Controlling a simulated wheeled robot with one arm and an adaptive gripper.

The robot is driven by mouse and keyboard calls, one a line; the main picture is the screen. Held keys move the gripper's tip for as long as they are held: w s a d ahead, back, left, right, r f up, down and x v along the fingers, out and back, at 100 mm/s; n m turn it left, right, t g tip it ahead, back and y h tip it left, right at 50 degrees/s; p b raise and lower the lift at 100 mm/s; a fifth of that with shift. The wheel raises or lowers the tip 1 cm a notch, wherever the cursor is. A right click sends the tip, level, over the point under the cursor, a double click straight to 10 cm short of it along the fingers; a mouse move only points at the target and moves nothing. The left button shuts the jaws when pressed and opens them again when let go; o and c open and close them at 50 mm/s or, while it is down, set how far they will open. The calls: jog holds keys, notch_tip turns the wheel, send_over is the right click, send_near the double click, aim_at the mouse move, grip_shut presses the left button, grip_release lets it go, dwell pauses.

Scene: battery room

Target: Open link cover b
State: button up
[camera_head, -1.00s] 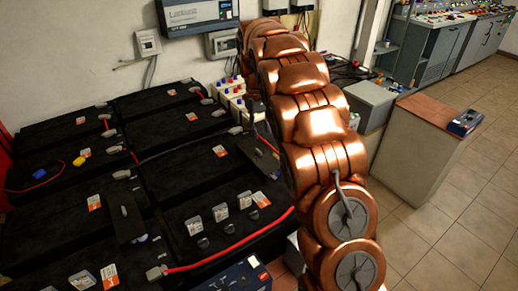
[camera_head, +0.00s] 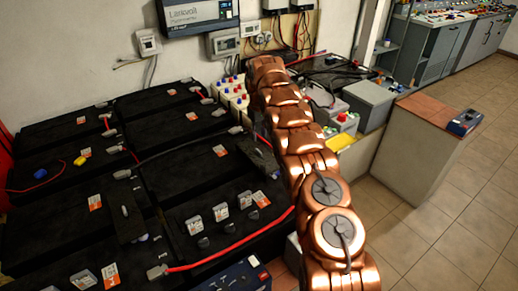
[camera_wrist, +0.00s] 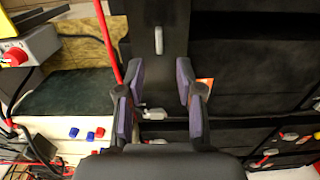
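Two narrow dark covers lie over the black batteries in the head view: one at the right (camera_head: 258,155) beside my arm, one nearer the front left (camera_head: 125,215). No letter is readable, so I cannot tell which is b. In the wrist view a dark cover (camera_wrist: 172,22) with a small light-grey handle (camera_wrist: 158,40) lies ahead of my gripper (camera_wrist: 161,74). The fingers are apart and empty, with the handle beyond their tips, roughly in line with the gap. My gripper is not distinguishable in the head view. The cover looks closed.
Red cables (camera_head: 230,248) run over the batteries. White cells with red and blue caps (camera_head: 232,97) stand behind my arm. A grey box (camera_head: 370,102) and a brown-topped counter (camera_head: 440,112) are on the right. Tiled floor (camera_head: 440,235) is free there.

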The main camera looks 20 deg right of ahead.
aim_at(259, 151)
jog(key=shift+w+f+p, duration=0.1)
jog(key=shift+f+p, duration=1.05)
jog(key=shift+f, duration=2.95)
grip_shut()
